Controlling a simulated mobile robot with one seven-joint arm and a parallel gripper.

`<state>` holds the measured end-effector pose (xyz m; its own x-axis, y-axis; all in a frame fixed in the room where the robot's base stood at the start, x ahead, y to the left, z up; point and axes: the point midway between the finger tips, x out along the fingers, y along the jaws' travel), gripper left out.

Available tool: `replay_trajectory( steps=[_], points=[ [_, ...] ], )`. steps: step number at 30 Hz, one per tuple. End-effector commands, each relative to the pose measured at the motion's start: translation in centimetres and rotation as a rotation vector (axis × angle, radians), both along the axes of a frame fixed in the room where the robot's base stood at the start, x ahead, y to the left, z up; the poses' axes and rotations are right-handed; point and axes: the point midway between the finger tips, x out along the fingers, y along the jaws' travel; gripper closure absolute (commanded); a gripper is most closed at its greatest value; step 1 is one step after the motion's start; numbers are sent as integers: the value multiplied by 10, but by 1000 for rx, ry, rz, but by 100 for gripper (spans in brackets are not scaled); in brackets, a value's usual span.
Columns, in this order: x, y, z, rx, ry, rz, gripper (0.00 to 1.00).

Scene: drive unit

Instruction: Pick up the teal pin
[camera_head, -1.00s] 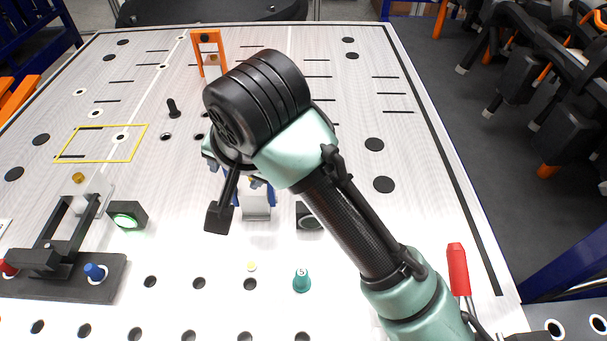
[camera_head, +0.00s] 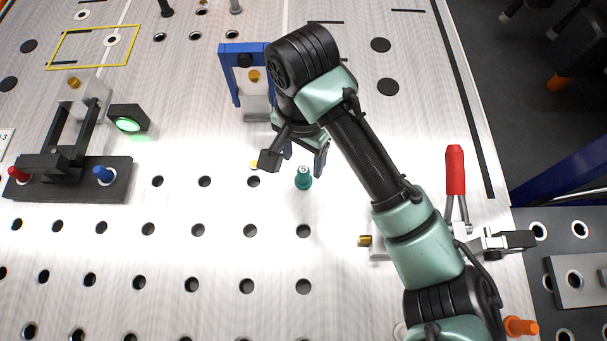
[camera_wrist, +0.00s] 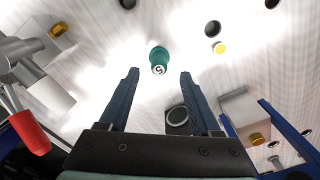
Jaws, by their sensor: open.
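The teal pin (camera_head: 303,178) stands upright on the white perforated table, just in front of my gripper in the head view. In the wrist view the teal pin (camera_wrist: 158,60) is ahead of the fingertips, roughly centred between them, with its marked top facing the camera. My gripper (camera_wrist: 159,72) is open and empty, its two dark blue fingers spread apart. In the head view my gripper (camera_head: 303,162) hangs low, close behind the pin, and my arm partly hides it. The fingers do not appear to touch the pin.
A blue frame (camera_head: 231,75) with a brass knob stands behind my gripper. A red-handled clamp (camera_head: 455,170) is at the right. A black fixture (camera_head: 70,178) with red and blue knobs is at the left. A yellow button (camera_wrist: 219,47) lies near the pin. The front table is clear except for holes.

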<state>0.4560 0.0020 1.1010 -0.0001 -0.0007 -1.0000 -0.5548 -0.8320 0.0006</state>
Motion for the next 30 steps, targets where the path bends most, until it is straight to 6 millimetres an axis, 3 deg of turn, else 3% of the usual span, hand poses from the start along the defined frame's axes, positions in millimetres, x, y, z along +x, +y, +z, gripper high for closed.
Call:
replay_trajectory(
  steps=[9, 18, 28, 30],
  points=[
    [-1, -2, -39, -1, 3, -1, 36],
    [-1, -1, -44, 0, 1, 0, 37],
    [-1, -1, -44, 0, 1, 0, 97],
    [-1, -1, -44, 0, 1, 0, 100]
  ],
)
